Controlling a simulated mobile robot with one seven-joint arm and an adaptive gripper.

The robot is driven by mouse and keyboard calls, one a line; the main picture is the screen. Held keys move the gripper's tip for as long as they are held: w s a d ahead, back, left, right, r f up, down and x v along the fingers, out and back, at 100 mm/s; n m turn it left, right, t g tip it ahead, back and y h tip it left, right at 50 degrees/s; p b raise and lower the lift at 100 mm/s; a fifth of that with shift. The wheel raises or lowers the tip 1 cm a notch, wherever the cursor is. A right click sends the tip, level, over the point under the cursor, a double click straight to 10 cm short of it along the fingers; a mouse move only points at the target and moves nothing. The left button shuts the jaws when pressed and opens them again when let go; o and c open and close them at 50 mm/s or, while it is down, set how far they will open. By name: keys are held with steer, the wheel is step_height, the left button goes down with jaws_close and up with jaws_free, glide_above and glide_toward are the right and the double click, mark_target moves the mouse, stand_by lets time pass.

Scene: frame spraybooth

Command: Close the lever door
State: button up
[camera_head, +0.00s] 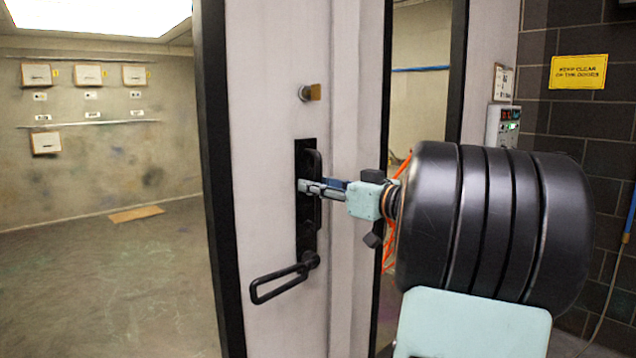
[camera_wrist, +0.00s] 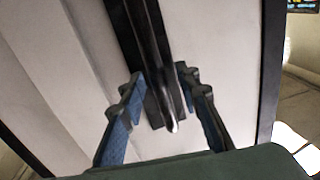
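The lever door (camera_head: 265,120) is a pale panel with black edges, and it stands open with a room showing past its left edge. A black backplate with an upright pull handle (camera_head: 315,165) is on it. Below, a black looped lever (camera_head: 278,274) points left and slightly down. My gripper (camera_head: 308,186) is at the upright handle, above the lever. In the wrist view my gripper (camera_wrist: 162,82) has its two blue-padded fingers apart, one on each side of the black handle (camera_wrist: 150,45). Contact with the handle cannot be told.
A brass-coloured lock (camera_head: 310,93) sits above the handle. Right of the door are a gap, a dark brick wall with a yellow sign (camera_head: 578,71), and a control box (camera_head: 502,126). The room on the left has open floor (camera_head: 110,280) and a flat brown piece (camera_head: 136,214).

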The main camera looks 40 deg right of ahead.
steer(key=shift+c, duration=0.4)
jaws_close()
steer(key=shift+w, duration=0.1)
steer(key=w+b, duration=0.3)
steer(key=w, duration=0.9)
steer(key=shift+r, duration=0.2)
steer(key=shift+w+a, duration=0.1)
